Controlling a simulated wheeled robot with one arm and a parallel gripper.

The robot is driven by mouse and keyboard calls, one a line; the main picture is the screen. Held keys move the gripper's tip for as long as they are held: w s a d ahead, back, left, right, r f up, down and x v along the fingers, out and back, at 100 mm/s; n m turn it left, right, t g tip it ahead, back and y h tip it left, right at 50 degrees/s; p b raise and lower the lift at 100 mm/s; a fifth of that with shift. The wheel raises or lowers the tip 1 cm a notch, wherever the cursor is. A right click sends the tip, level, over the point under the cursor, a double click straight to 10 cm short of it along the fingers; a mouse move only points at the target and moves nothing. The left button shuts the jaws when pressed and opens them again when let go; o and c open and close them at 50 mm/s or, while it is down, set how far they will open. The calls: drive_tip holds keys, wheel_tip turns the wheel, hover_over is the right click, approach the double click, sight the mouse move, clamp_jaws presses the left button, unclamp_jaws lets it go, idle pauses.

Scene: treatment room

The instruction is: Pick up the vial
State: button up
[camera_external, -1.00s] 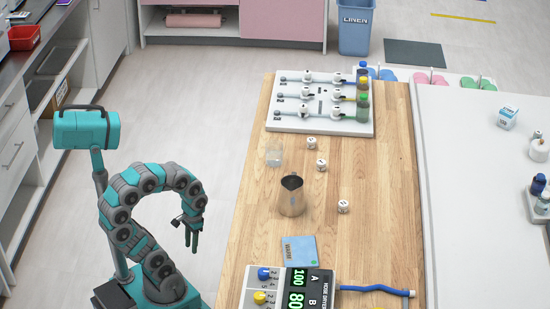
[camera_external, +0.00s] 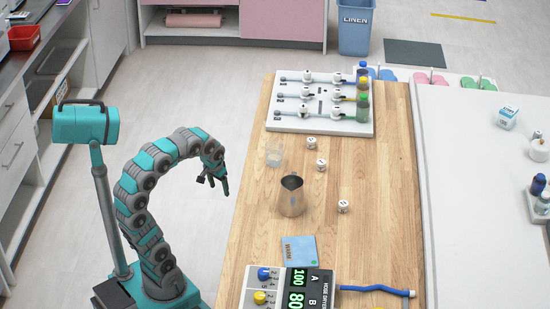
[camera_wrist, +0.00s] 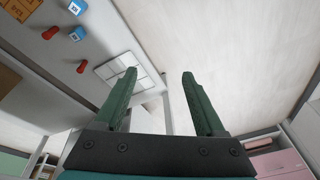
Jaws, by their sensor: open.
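My gripper (camera_external: 222,183) is at the end of the raised, curved arm, left of the wooden table and above the floor. In the wrist view, the two green fingers (camera_wrist: 159,80) are apart with nothing between them. I cannot tell for sure which thing is the vial. A small clear glass vessel (camera_external: 274,156) stands near the table's left edge, right of and beyond my gripper.
On the wooden table (camera_external: 370,220) are a metal jug (camera_external: 291,197), several white dice (camera_external: 343,206), a blue packet (camera_external: 299,251) and a display unit (camera_external: 305,280) with a blue hose. A white counter (camera_external: 465,210) with bottles adjoins on the right. The floor around my arm is clear.

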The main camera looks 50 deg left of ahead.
drive_tip(key=w+a+r+n+t+y+p, duration=0.1)
drive_tip(key=w+a+r+t, duration=0.1)
drive_tip(key=w+r, duration=0.65)
drive_tip(key=w+a+r+n+t+y+p, duration=0.15)
drive_tip(key=w+r, duration=0.45)
drive_tip(key=r, duration=0.6)
drive_tip(key=w+a+r+n+t+y+p, duration=0.1)
drive_tip(key=w+a+r+t+p, duration=0.15)
drive_tip(key=w+r, duration=0.6)
drive_tip(key=m+g+h+p, duration=0.45)
drive_tip(key=m+h, duration=0.25)
drive_tip(key=m, duration=0.5)
approach(320, 162)
drive_tip(key=w+f, duration=0.1)
drive_tip(key=f, duration=0.1)
drive_tip(key=shift+h, duration=0.25)
drive_tip(key=shift+x, duration=3.85)
drive_tip(key=shift+s, duration=0.15)
drive_tip(key=shift+c, duration=0.2)
